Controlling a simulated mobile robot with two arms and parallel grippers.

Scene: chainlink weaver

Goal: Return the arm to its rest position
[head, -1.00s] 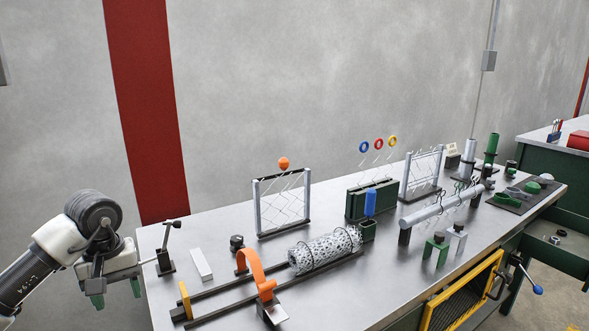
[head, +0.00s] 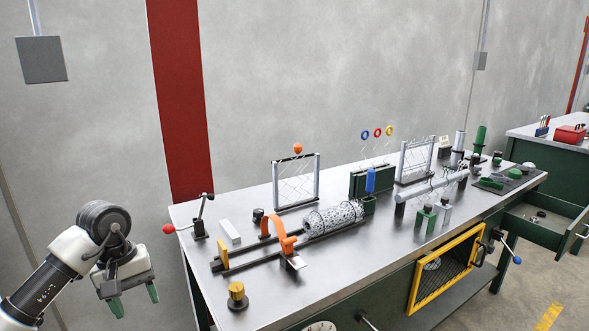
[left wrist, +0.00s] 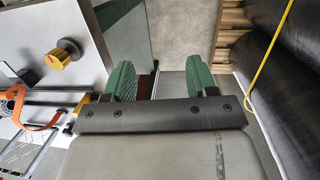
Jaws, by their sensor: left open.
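My left gripper (head: 134,300) hangs in the air left of the steel bench, with its green fingers apart and nothing between them. It points downward and is clear of the bench edge. The left wrist view also shows its two green fingers (left wrist: 160,82) apart and empty. My right gripper is in neither view.
A yellow-framed mesh door (head: 446,270) is on the bench front. The brass knob (left wrist: 63,55) also shows in the left wrist view.

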